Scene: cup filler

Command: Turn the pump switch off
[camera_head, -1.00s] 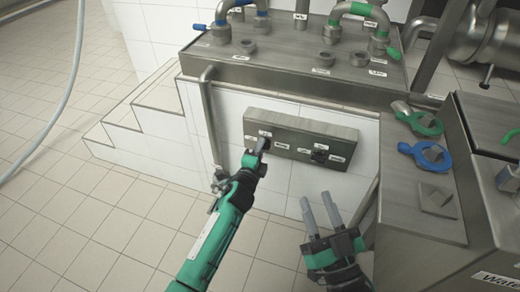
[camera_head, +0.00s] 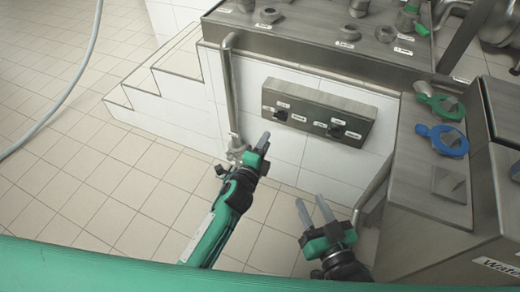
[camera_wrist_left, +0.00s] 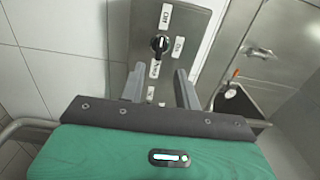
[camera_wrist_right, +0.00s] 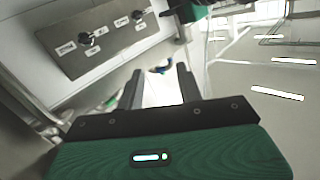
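The grey switch panel (camera_head: 352,106) on the tiled wall holds a left knob (camera_head: 281,115) and a right knob (camera_head: 335,130), with small labels around them. In the left wrist view a dark knob (camera_wrist_left: 159,43) lies beyond the fingers, with a label that seems to read "Off" (camera_wrist_left: 166,15) above it. Which knob is the pump switch is not clear from the labels. My left gripper (camera_head: 262,141) is open and empty, just below the left knob and apart from the panel. My right gripper (camera_head: 315,212) is open and empty, lower, in front of the wall.
Tiled steps (camera_head: 150,95) and open floor lie left.

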